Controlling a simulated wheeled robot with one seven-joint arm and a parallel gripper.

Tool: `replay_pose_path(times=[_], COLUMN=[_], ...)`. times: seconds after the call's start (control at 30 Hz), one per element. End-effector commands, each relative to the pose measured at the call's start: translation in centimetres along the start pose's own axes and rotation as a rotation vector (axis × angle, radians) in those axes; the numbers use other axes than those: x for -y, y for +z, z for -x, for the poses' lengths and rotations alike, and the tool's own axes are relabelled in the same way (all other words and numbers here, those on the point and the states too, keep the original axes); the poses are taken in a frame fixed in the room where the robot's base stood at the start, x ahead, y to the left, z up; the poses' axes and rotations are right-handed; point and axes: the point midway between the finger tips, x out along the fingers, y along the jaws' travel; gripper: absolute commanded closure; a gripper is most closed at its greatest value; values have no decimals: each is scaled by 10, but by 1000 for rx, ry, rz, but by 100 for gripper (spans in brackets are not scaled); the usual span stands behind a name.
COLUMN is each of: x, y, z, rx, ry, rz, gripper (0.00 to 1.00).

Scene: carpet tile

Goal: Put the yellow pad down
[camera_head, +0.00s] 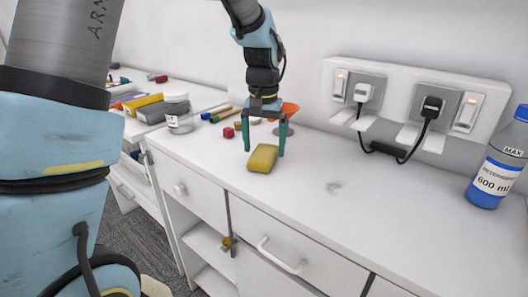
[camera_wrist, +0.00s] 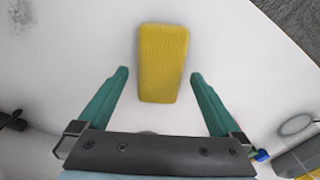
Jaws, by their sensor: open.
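The yellow pad (camera_head: 263,158) lies flat on the white cabinet top, near its front edge. In the wrist view the yellow pad (camera_wrist: 162,63) shows whole, with its near end between the tips of the two green fingers. My gripper (camera_head: 265,150) points down over the pad, its fingers apart on either side. In the wrist view my gripper (camera_wrist: 160,74) is open, with a clear gap between each finger and the pad. Nothing is held.
Behind my gripper stand an orange funnel-like bowl (camera_head: 285,108) and small coloured blocks. A lidded jar (camera_head: 178,112) is to the left. A blue-and-clear bottle (camera_head: 497,165) stands at the right, and plugs with a black cord (camera_head: 400,155) sit at the wall. The middle top is clear.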

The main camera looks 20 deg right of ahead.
Motion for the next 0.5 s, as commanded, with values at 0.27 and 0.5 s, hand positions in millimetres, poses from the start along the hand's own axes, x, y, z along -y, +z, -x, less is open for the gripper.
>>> replay_pose_path(times=[0.27, 0.5], x=[0, 0], y=[-1, 0], z=[59, 93], rx=[-6, -3], ry=[1, 1], rz=[0, 1], gripper=[0, 0])
